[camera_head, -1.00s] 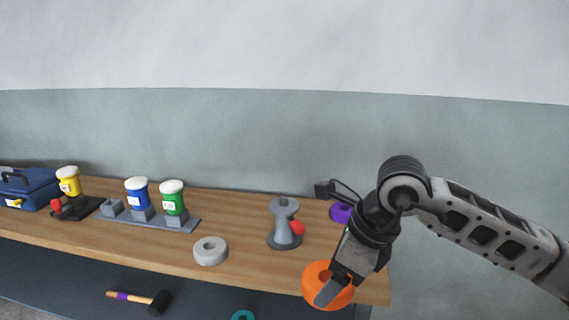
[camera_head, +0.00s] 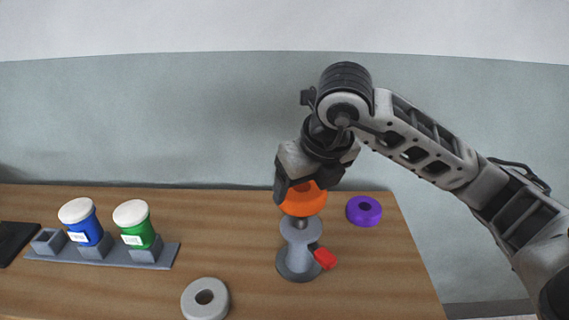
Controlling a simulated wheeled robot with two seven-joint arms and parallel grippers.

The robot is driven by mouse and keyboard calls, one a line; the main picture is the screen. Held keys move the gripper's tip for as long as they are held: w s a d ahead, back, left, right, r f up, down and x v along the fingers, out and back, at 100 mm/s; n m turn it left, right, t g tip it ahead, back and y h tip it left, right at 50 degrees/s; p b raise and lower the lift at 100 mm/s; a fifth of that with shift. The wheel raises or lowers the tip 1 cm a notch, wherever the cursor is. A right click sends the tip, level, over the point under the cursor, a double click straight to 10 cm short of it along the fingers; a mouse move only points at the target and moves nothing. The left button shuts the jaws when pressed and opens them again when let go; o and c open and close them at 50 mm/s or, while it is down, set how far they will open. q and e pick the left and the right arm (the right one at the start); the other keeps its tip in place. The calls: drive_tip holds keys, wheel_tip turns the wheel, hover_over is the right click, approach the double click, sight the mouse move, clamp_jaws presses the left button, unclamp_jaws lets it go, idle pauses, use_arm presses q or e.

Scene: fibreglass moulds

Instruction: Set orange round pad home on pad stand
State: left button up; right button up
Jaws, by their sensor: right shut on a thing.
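My right gripper (camera_head: 297,190) is shut on the orange round pad (camera_head: 306,203) and holds it right over the pad stand. The pad stand (camera_head: 299,252) is a grey spool-shaped post with a round base and a red knob (camera_head: 325,258) on its right side. A short dark pin (camera_head: 299,223) shows between the pad's lower edge and the stand's top disc. The gripper covers the pad's upper left, and I cannot tell whether the pin enters its hole. My left gripper is not in view.
A purple ring (camera_head: 364,211) lies right of the stand. A grey ring (camera_head: 205,299) lies front left. Blue (camera_head: 81,222) and green (camera_head: 137,224) jars stand in a grey rack (camera_head: 103,253) at left. The wooden bench (camera_head: 385,285) is clear at front right.

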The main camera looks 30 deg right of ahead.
sight(304, 224)
drive_tip(key=shift+s+f, duration=0.2)
drive_tip(key=shift+s+f+b, duration=0.15)
drive_tip(key=shift+f+b, duration=0.35)
drive_tip(key=shift+b, duration=0.05)
drive_tip(key=shift+f+b, duration=1.1)
drive_tip(key=shift+f, duration=0.5)
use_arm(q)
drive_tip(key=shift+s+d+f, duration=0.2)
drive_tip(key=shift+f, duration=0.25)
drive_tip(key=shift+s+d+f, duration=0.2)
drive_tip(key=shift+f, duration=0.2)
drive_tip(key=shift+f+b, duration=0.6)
use_arm(e)
drive_tip(key=shift+f, duration=0.6)
use_arm(q)
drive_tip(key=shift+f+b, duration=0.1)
drive_tip(key=shift+b, duration=0.2)
use_arm(e)
drive_tip(key=shift+f, duration=0.35)
drive_tip(key=o, duration=1)
drive_tip(key=shift+f, duration=0.1)
drive_tip(key=shift+o, duration=0.2)
